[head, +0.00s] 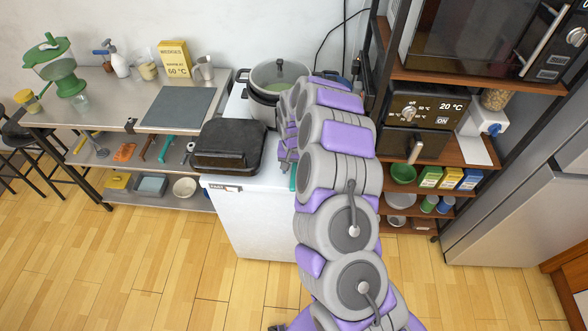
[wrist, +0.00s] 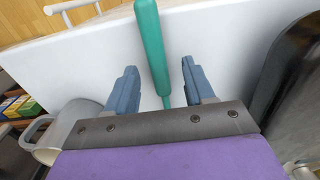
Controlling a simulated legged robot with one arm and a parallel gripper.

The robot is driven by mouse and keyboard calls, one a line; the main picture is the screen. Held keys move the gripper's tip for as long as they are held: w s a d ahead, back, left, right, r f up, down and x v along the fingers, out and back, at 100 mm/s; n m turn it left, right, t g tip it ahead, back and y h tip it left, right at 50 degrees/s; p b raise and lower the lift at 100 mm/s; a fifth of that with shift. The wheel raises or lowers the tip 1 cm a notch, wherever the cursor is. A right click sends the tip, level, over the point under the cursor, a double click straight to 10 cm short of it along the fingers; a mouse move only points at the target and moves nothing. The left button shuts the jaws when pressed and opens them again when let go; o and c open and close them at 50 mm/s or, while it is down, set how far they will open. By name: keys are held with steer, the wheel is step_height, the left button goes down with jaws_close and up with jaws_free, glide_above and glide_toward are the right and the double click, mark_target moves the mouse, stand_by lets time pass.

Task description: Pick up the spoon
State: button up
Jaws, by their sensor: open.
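A long utensil with a teal handle, which I take to be the spoon (wrist: 149,40), lies on the white counter top (wrist: 75,55) in the wrist view. Its handle runs between the two blue-grey fingers of my gripper (wrist: 159,66), with a gap on each side. My gripper is open and holds nothing. The utensil's far end is hidden behind the gripper body. In the head view only a small teal piece of the spoon (head: 293,177) shows beside my arm, which hides the rest.
A black lidded pan (head: 228,147) stands left of my arm, and a lidded pot (head: 279,82) stands behind. A shelf (head: 440,150) with a microwave stands right.

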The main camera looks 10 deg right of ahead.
steer(key=shift+f, duration=0.7)
steer(key=shift+d, duration=0.1)
jaws_close()
